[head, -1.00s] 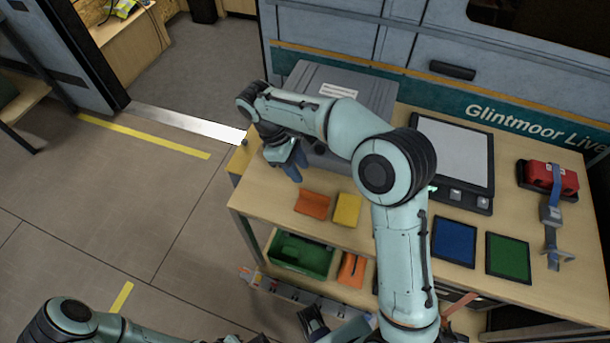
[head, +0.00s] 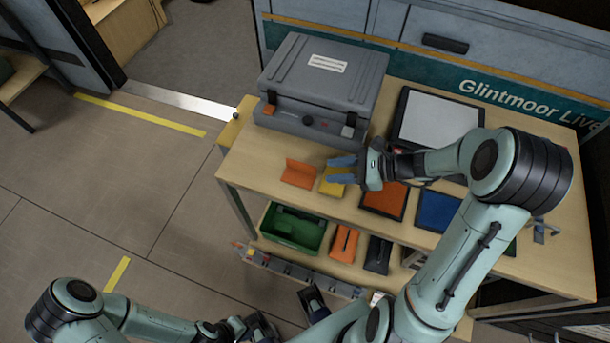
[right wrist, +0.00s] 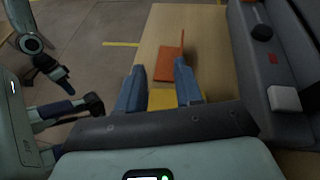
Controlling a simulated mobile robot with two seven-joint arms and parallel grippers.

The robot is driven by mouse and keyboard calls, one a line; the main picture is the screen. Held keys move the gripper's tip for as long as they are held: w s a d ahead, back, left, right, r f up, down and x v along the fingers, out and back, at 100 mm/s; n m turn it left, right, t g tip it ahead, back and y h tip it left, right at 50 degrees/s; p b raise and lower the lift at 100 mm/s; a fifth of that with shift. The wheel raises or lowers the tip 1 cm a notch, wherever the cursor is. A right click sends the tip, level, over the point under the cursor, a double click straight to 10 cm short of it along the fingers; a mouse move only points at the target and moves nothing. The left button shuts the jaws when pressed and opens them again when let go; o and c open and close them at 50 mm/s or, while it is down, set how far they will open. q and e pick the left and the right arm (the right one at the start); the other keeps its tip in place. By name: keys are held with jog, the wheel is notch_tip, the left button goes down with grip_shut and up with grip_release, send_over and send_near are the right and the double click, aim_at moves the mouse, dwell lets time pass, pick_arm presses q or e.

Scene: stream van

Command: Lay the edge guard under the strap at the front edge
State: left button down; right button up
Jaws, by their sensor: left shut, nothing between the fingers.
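An orange L-shaped piece (head: 298,173), which looks like the edge guard, lies on the bench near its front edge. In the right wrist view it (right wrist: 168,62) has one upright flange. A yellow piece (head: 331,187) lies beside it. My right gripper (head: 342,170) is open over the yellow piece; its blue fingers also show in the right wrist view (right wrist: 155,80). The orange piece is beyond the fingertips. The strap is mostly hidden behind my right arm; only a grey end piece (head: 540,230) shows. My left gripper (right wrist: 66,87) is low, away from the bench, shut and empty.
A grey case (head: 322,85) stands at the bench's back left. A screen panel (head: 436,117) and coloured mats, including orange (head: 384,199) and blue (head: 437,211), lie right of it. A green bin (head: 292,226) is on the lower shelf. Floor on the left is clear.

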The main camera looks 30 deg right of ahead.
jog(key=m, duration=0.1)
jog(key=d+m+t+h, duration=0.1)
jog(key=d+m, duration=0.1)
jog(key=shift+s+d+f+t, duration=0.2)
jog(key=shift+d+f+t, duration=0.05)
jog(key=shift+t, duration=0.15)
send_near(301, 163)
jog(key=shift+h, duration=0.3)
jog(key=x, duration=0.4)
jog(key=shift+w+a+f+b, duration=0.1)
jog(key=shift+a+f+b, duration=0.1)
jog(key=shift+f+b, duration=0.15)
jog(key=shift+r+x, duration=0.15)
jog(key=shift+x, duration=1.25)
jog(key=shift+r+x, duration=0.1)
jog(key=shift+x, duration=1.25)
jog(key=shift+a, duration=0.1)
grip_shut()
